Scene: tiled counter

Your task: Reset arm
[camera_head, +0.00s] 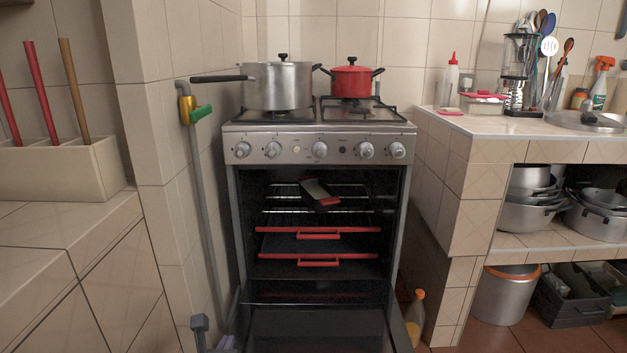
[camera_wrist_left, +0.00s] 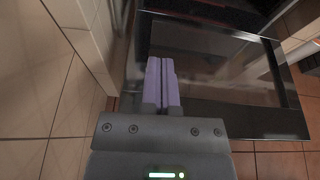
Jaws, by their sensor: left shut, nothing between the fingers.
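My left gripper (camera_head: 226,343) shows at the bottom edge of the head view, low and just left of the lowered oven door (camera_head: 318,328). Most of its arm is out of the picture. In the left wrist view its two purple fingers (camera_wrist_left: 161,82) lie side by side, shut and empty. They point toward the dark glass of the oven door (camera_wrist_left: 215,70), and the gap to it is hard to judge. My right gripper is in neither view.
The stove (camera_head: 319,148) bears a steel pot (camera_head: 278,87) and a red pot (camera_head: 351,82). Red-handled trays (camera_head: 318,246) sit in the open oven. A pipe (camera_head: 204,215) runs down the left wall. A bottle (camera_head: 415,315) stands right of the door.

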